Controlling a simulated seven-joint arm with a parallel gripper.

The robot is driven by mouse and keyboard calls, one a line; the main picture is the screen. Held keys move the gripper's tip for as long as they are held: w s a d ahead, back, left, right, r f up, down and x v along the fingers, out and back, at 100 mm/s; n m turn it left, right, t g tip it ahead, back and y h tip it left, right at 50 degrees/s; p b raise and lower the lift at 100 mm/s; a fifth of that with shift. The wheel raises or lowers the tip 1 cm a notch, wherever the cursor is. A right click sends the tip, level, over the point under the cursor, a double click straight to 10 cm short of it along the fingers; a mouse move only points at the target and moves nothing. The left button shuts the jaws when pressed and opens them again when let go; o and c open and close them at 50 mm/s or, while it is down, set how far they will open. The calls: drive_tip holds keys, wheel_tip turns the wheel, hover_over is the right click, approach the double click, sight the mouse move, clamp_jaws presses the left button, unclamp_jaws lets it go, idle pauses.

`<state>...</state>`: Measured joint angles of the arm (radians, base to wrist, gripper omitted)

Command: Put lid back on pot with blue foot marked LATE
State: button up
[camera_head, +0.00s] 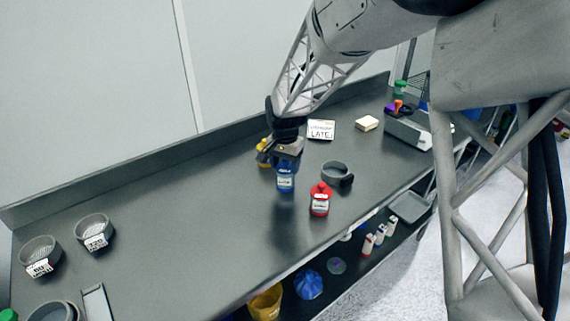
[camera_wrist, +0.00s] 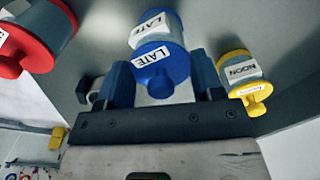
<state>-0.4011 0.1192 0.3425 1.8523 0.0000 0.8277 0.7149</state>
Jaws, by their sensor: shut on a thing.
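The blue pot marked LATE (camera_head: 285,183) stands upright on the grey bench, directly under my gripper (camera_head: 287,150). In the wrist view, its blue lid (camera_wrist: 146,75) with a round knob sits between the two fingers of my gripper (camera_wrist: 163,85). The lid carries a LATE label, and a second LATE label shows on the pot body (camera_wrist: 171,22). My gripper is shut on the lid. The lid is in line with the pot and very close to or on it; I cannot tell whether it is fully seated. A sign card reading LATE (camera_head: 321,130) stands behind.
Sieves (camera_head: 94,229) are at far left. The bench between them and the pots is clear.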

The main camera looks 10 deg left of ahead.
drive_tip(key=o, duration=1.1)
drive_tip(key=shift+o, duration=0.2)
drive_tip(key=shift+r, duration=0.15)
drive_tip(key=shift+r, duration=3.3)
clamp_jaws()
drive_tip(key=shift+f, duration=2.15)
drive_tip(key=shift+r, duration=0.15)
